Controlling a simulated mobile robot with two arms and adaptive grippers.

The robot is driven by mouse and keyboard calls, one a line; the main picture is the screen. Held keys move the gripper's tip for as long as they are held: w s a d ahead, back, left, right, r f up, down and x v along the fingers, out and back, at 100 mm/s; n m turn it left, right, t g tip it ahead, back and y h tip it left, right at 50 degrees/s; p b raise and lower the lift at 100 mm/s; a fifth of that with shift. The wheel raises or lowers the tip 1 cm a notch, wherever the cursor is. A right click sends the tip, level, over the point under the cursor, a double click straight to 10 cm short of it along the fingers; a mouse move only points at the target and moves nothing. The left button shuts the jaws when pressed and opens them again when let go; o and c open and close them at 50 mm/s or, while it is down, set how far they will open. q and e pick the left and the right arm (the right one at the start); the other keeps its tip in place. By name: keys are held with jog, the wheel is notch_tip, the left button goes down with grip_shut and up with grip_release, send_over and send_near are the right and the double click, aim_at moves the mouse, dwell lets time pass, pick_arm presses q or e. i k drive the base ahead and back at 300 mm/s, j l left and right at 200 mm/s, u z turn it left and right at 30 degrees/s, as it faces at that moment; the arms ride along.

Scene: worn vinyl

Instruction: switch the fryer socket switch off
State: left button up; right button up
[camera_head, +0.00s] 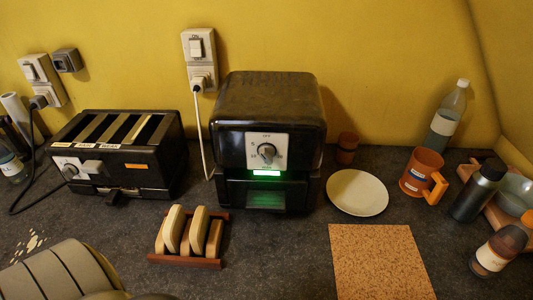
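The fryer (267,140) is the black box-shaped appliance in the middle of the counter, with a round dial (266,153) and a lit green display (266,173). Behind it to the left, a white wall socket (199,60) carries a rocker switch (196,47) above a plug (198,83). A pale cable runs from the plug down behind the fryer's left side. The rocker's tilt is too small to read. The socket is unobstructed. Neither gripper's fingers show.
A black toaster (118,153) stands left, its dark cable running to another socket (42,80). A wooden rack (188,238) sits before the fryer. A plate (357,193), orange mug (422,172), cork mat (380,262) and bottles (478,190) occupy the right.

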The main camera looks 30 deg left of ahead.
aim_at(195, 47)
jog(key=u, duration=1.5)
